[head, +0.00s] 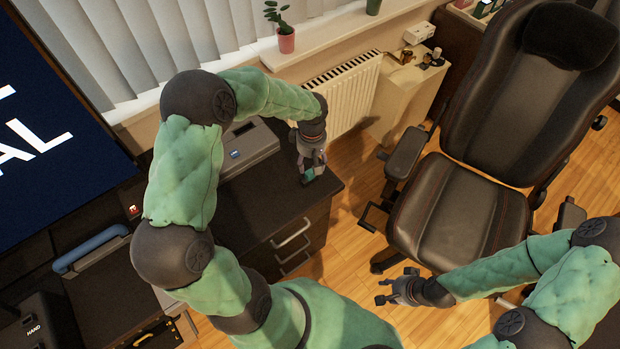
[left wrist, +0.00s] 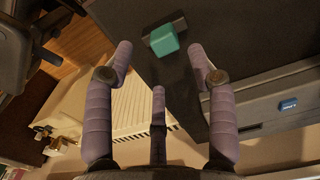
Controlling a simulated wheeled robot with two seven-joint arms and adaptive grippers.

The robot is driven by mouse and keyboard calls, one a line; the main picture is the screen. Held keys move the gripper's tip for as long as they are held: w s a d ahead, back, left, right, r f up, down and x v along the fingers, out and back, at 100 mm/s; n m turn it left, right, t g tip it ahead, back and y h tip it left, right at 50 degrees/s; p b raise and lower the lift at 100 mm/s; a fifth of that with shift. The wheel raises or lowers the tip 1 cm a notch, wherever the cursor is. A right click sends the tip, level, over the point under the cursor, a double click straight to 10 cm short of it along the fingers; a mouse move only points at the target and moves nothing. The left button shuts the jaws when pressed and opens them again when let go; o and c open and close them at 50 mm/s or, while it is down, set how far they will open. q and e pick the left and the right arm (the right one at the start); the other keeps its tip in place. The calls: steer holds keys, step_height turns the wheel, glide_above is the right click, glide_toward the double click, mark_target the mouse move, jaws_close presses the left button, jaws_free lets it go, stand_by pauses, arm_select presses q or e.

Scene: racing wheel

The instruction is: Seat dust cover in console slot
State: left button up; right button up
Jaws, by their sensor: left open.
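A small teal block (left wrist: 163,40), which I take to be the dust cover, lies on the dark cabinet top near its edge. It also shows as a teal patch (head: 307,176) in the head view, partly hidden by my left gripper. My left gripper (head: 312,168) is just above it; in the left wrist view its fingers (left wrist: 161,55) are spread, with the block beyond the tips and no contact visible. A grey box (head: 246,150) with a blue mark, possibly the console, sits on the cabinet. My right gripper (head: 393,284) is open and empty.
The dark cabinet (head: 262,212) has drawer handles on its front. A black office chair (head: 460,215) stands to the right. A white radiator (head: 345,90) and a windowsill with a potted plant (head: 286,40) are behind. Wooden floor is clear between cabinet and chair.

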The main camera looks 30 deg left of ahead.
mark_target(310, 172)
arm_select(q)
steer(key=f, duration=0.1)
steer(key=f+b, duration=0.1)
steer(key=f, duration=0.1)
steer(key=shift+s+a+f, duration=0.1)
steer(key=shift+s+f, duration=0.25)
steer(key=shift+f, duration=0.05)
steer(key=shift+f+b, duration=0.3)
steer(key=shift+f, duration=0.2)
jaws_close()
